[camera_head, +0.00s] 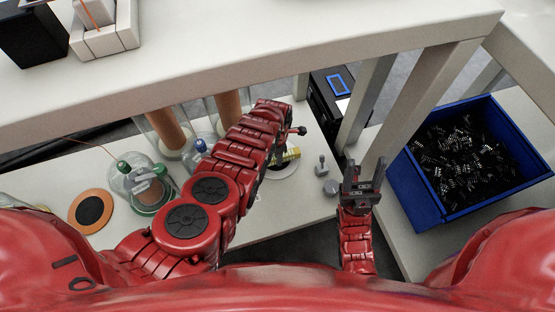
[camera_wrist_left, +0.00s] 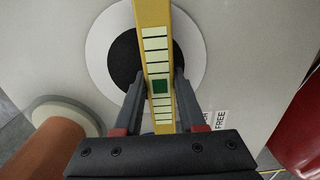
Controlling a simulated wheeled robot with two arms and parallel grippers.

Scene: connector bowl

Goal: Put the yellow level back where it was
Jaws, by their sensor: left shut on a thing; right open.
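The yellow level (camera_wrist_left: 155,45) is between the fingers of my left gripper (camera_wrist_left: 156,88), which is shut on it. In the left wrist view the level runs upright through the picture, with pale segments and one dark green square on its face. In the head view a small part of the level (camera_head: 291,155) shows beside my left arm, which hides the rest. Behind it is a white disc (camera_wrist_left: 195,45) with a black centre, lying on the pale surface. I cannot tell the gap between level and disc. My right gripper (camera_head: 363,173) is open and empty.
A blue bin (camera_head: 416,189) of black connectors stands at right. Small grey pieces (camera_head: 330,187) lie left of my right gripper. Glass bells (camera_head: 138,180) and an orange disc (camera_head: 75,222) are at left. A pale shelf (camera_head: 240,55) crosses above; its leg (camera_head: 410,105) stands near my right gripper.

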